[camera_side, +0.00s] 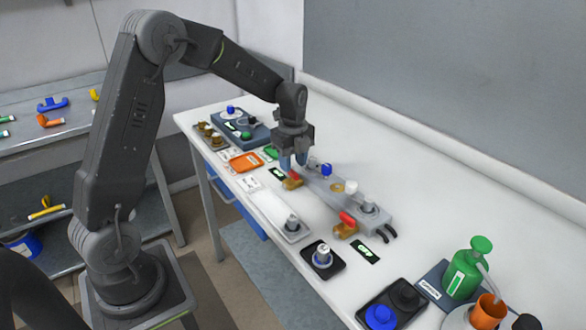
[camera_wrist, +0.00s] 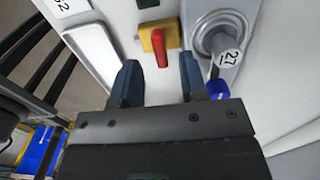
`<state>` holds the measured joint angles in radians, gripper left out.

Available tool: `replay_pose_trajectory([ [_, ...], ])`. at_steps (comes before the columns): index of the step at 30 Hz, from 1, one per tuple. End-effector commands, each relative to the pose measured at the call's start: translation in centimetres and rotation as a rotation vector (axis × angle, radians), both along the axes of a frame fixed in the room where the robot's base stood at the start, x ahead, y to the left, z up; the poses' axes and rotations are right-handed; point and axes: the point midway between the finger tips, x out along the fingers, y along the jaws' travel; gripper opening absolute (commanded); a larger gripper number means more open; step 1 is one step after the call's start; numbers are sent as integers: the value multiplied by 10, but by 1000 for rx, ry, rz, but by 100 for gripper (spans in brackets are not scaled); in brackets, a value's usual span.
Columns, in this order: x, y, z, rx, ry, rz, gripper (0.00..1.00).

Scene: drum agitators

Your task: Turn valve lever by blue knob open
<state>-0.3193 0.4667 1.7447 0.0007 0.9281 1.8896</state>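The blue knob (camera_side: 326,169) stands on the grey panel unit (camera_side: 380,215) on the white table. It also shows in the wrist view (camera_wrist: 216,89), just right of my right fingertip. A valve with a red lever (camera_side: 294,176) on a brass-yellow body sits beside the unit near the blue knob. In the wrist view the red lever (camera_wrist: 159,48) points towards the gap between my fingers. My gripper (camera_side: 294,162) is above and close to this valve. In the wrist view my gripper (camera_wrist: 158,80) has its two blue fingers wide apart, with nothing between them.
A second red-levered valve (camera_side: 347,221) sits at the unit's nearer end. A white knob (camera_side: 351,187) stands on the unit. An orange tray (camera_side: 245,162) lies to the left. A green bottle (camera_side: 467,270) and orange cup (camera_side: 488,312) stand at the right front. The table's back strip is clear.

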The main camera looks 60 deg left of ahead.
Motion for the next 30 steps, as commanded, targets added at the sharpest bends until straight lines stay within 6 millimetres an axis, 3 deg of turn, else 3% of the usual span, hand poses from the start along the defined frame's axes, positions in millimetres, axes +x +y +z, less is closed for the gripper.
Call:
replay_pose_trajectory([
  [6,0,0,-22,0,1,1,39],
  [17,0,0,-26,0,0,1,38],
  [27,0,0,-26,0,0,1,6],
  [30,0,0,-26,0,0,1,0],
])
